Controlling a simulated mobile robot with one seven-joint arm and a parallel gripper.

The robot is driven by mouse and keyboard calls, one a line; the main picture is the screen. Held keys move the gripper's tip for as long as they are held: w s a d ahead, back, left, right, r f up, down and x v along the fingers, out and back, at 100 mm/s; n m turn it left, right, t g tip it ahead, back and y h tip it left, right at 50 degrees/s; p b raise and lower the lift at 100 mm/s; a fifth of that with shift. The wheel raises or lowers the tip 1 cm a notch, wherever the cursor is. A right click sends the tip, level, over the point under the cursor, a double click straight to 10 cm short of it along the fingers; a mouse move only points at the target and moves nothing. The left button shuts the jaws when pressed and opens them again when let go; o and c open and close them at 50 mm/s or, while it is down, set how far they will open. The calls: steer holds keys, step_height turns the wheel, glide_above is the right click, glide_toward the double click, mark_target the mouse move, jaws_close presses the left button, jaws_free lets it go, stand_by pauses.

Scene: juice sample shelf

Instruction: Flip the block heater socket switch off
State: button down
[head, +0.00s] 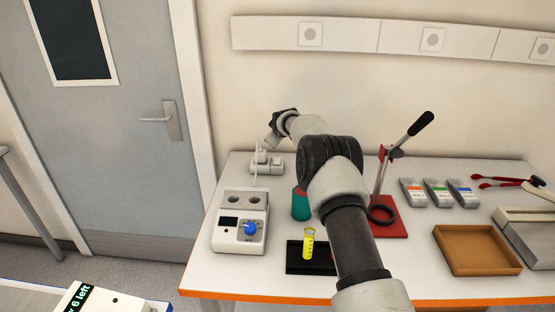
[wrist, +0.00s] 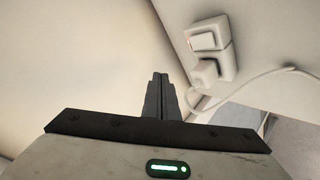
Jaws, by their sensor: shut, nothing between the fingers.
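The block heater (head: 240,222) is a white box with a blue knob, a dark display and two round wells, at the table's left. Behind it sits the white socket (head: 274,165); in the wrist view the socket (wrist: 224,58) carries a rocker switch (wrist: 204,41) with a reddish edge and, below it, a plug (wrist: 205,73) with a white cable. I cannot tell the rocker's position. My gripper (wrist: 160,77) is shut and empty, its fingertips left of the socket and apparently apart from it. In the head view my gripper (head: 270,144) hangs above the socket, partly unclear.
A brown tray (head: 475,250) lies at right. The wall rises close behind the socket.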

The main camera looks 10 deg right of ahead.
steer(key=b, duration=0.2)
glide_above(278, 161)
step_height(278, 161, down, 6)
steer(key=shift+f, duration=0.25)
steer(key=shift+w+f+b, duration=0.1)
steer(key=shift+f+b, duration=0.55)
steer(key=shift+b, duration=0.1)
steer(key=shift+f, duration=0.15)
stand_by(1.1)
steer(key=shift+f+b, duration=0.3)
steer(key=shift+b, duration=0.4)
steer(key=shift+w+f+b, duration=0.1)
steer(key=shift+f+b, duration=0.25)
steer(key=shift+b, duration=0.05)
steer(key=shift+r, duration=0.1)
stand_by(0.5)
steer(key=shift+r, duration=0.75)
steer(key=shift+s+r+p, duration=0.25)
steer(key=shift+r+p, duration=0.2)
steer(key=shift+r, duration=0.8)
steer(key=shift+s+r+p, duration=0.2)
steer(key=shift+r+p, duration=0.2)
steer(key=shift+r, duration=0.8)
